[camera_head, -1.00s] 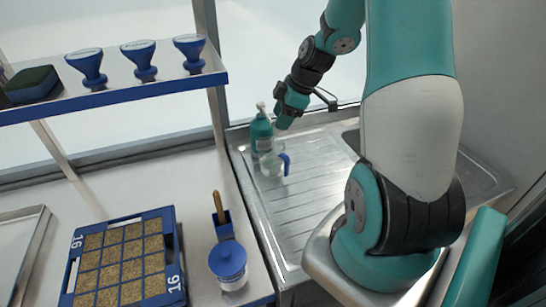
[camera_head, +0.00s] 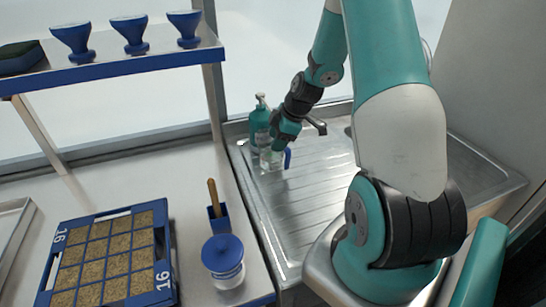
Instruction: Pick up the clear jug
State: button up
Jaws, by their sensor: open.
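The clear jug (camera_head: 270,160) with a blue handle (camera_head: 287,157) stands on the ribbed steel drainboard, at the back left of the sink unit. A teal pump bottle (camera_head: 259,128) stands just behind it. My gripper (camera_head: 276,143) is low over the jug, and its end overlaps the jug's upper part in this view. The fingers are small and mostly hidden, so I cannot see whether they touch the jug. My gripper is open.
A tap (camera_head: 317,124) stands right of my gripper. Blue stamps stand on the shelf (camera_head: 110,86). The drainboard front is clear.

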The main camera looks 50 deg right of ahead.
aim_at(272, 157)
jog(key=b+x, duration=0.1)
jog(key=x, duration=0.2)
jog(key=b+x, duration=0.1)
jog(key=x, duration=0.1)
jog(key=shift+s+a+f+b, duration=0.1)
jog(key=shift+s+b, duration=0.25)
jog(key=shift+s, duration=0.05)
grip_shut()
